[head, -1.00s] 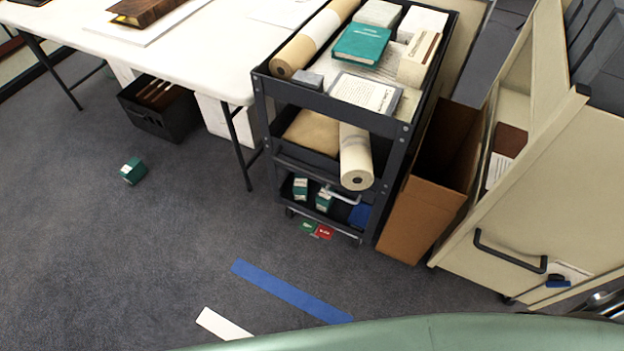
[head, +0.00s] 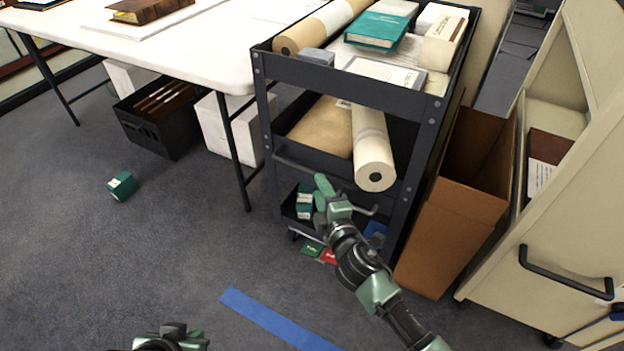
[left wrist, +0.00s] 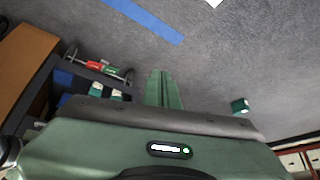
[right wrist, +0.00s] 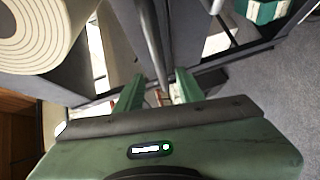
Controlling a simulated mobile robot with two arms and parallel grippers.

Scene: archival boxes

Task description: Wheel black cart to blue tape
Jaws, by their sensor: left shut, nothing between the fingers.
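The black cart (head: 350,82) stands right of the white table, loaded with books and rolls. A dark handle bar (head: 292,168) runs across its front. The blue tape (head: 275,318) lies on the carpet in front of the cart; it also shows in the left wrist view (left wrist: 145,20). My right gripper (head: 322,190) is at the cart's front handle bar. In the right wrist view its fingers (right wrist: 158,92) are apart, with the dark bar (right wrist: 151,45) running between them. My left gripper (head: 172,332) is low at the bottom edge, away from the cart; its fingers (left wrist: 164,90) are together and empty.
A cardboard box (head: 450,225) and a cream cart (head: 545,265) stand close on the cart's right. The white table (head: 200,50) is on its left. A small green box (head: 121,186) lies on the carpet at left. Red and green cards (head: 328,256) lie by the cart's base.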

